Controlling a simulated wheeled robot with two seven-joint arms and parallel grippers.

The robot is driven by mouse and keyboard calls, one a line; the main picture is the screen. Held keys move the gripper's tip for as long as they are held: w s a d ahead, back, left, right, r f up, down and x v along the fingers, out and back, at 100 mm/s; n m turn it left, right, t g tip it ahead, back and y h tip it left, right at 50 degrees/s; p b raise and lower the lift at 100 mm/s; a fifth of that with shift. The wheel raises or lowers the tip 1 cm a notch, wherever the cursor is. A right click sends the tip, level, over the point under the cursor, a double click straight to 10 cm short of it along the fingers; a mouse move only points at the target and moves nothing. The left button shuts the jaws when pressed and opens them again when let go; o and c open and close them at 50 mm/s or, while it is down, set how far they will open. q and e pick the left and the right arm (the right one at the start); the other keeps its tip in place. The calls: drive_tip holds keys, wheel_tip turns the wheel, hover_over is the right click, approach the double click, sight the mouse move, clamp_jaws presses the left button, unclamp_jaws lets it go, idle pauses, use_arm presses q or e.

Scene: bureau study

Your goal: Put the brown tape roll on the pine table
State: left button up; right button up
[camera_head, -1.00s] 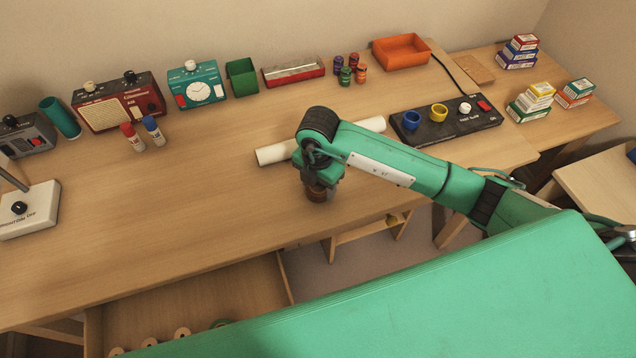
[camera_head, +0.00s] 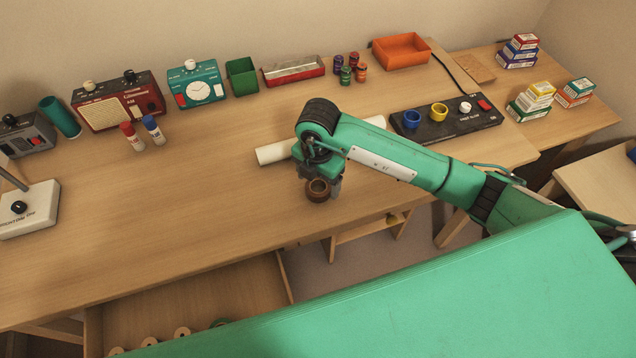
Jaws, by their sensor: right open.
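The brown tape roll (camera_head: 318,191) is near the front edge of the long wooden desk (camera_head: 200,215). It seems to rest on the desk top, its hole showing from above. My right gripper (camera_head: 319,184) is open right over the roll, with a finger on either side of it; whether they touch it I cannot tell. A pale wooden table (camera_head: 603,187) stands at the right edge of the view, its top partly cut off; I cannot tell for sure which surface is the pine table. My left gripper is not in view.
A white paper tube (camera_head: 275,153) lies behind the gripper. A black control box (camera_head: 445,122) is to the right. Radios, bins and an orange tray (camera_head: 401,51) line the back. An open drawer (camera_head: 190,305) with several rolls is below. The desk's middle left is clear.

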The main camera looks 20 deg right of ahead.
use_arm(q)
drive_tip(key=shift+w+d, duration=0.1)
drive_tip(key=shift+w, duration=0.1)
use_arm(e)
wheel_tip(320, 180, up, 10)
idle(0.3)
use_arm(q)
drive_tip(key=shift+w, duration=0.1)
use_arm(e)
drive_tip(key=shift+r, duration=0.1)
